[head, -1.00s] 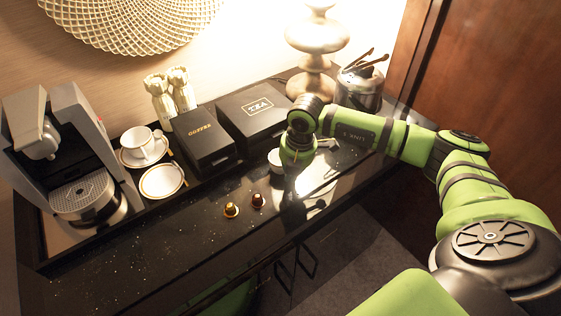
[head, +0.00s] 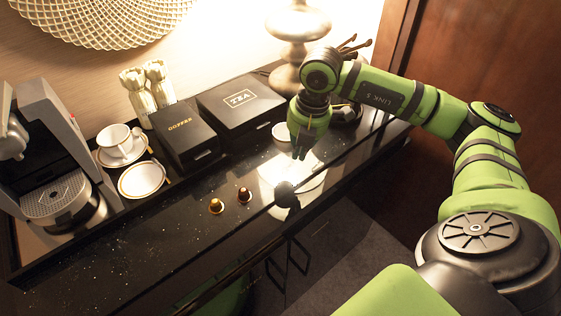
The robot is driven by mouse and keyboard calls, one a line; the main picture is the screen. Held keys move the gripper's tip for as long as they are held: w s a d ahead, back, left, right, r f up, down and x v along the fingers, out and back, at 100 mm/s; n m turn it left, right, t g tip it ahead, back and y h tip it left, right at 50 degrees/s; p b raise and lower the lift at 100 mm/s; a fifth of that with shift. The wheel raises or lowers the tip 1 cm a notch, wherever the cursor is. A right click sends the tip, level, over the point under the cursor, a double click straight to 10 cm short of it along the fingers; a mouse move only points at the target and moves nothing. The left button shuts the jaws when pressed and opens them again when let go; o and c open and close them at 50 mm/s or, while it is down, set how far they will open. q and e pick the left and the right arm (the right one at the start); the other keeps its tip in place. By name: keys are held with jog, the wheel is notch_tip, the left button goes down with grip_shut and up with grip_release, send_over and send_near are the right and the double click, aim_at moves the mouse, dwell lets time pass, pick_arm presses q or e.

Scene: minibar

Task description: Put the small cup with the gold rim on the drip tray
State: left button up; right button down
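A small white cup (head: 282,132) shows at the left side of my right gripper (head: 301,150), partly hidden by it. The gripper points down and appears shut on the cup, above the dark glossy counter; the finger contact and the rim colour are hard to see. The drip tray (head: 54,194) is the round-fronted grille at the base of the coffee machine (head: 45,125) on the far left. It is bare. My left gripper is not in view.
Another white cup (head: 118,142) stands on a saucer, with an empty gold-rimmed saucer (head: 142,180) in front. COFFEE (head: 185,135) and TEA (head: 240,105) boxes stand behind the counter's clear front. Two capsules (head: 216,206) (head: 244,195) lie there. A lamp (head: 298,25) stands behind.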

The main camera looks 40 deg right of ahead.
jog(key=shift+s+d+r+b, duration=1)
jog(key=shift+s+d+r, duration=0.85)
jog(key=shift+s, duration=0.8)
jog(key=a+f+m+g, duration=0.1)
jog(key=a+m, duration=0.4)
jog(key=m, duration=0.6)
jog(key=a+f+m+g, duration=0.1)
jog(key=a+f+m, duration=0.1)
jog(key=a+m, duration=0.4)
jog(key=w+a+f+m+g+h, duration=0.1)
jog(key=a+m, duration=0.5)
jog(key=m, duration=1)
jog(key=shift+w+f, duration=0.1)
jog(key=shift+f, duration=0.45)
jog(key=n, duration=0.2)
jog(key=a+n, duration=0.1)
jog(key=n, duration=0.1)
jog(key=shift+a+f+n+t+h, duration=0.1)
jog(key=shift+n+t+h, duration=0.2)
jog(key=shift+n+h, duration=0.1)
jog(key=n, duration=0.4)
jog(key=shift+a+f, duration=0.1)
jog(key=shift+a, duration=0.2)
jog(key=n, duration=0.3)
jog(key=shift+s+a+f+t, duration=0.15)
jog(key=shift+s+a+t, duration=0.05)
jog(key=shift+t, duration=0.2)
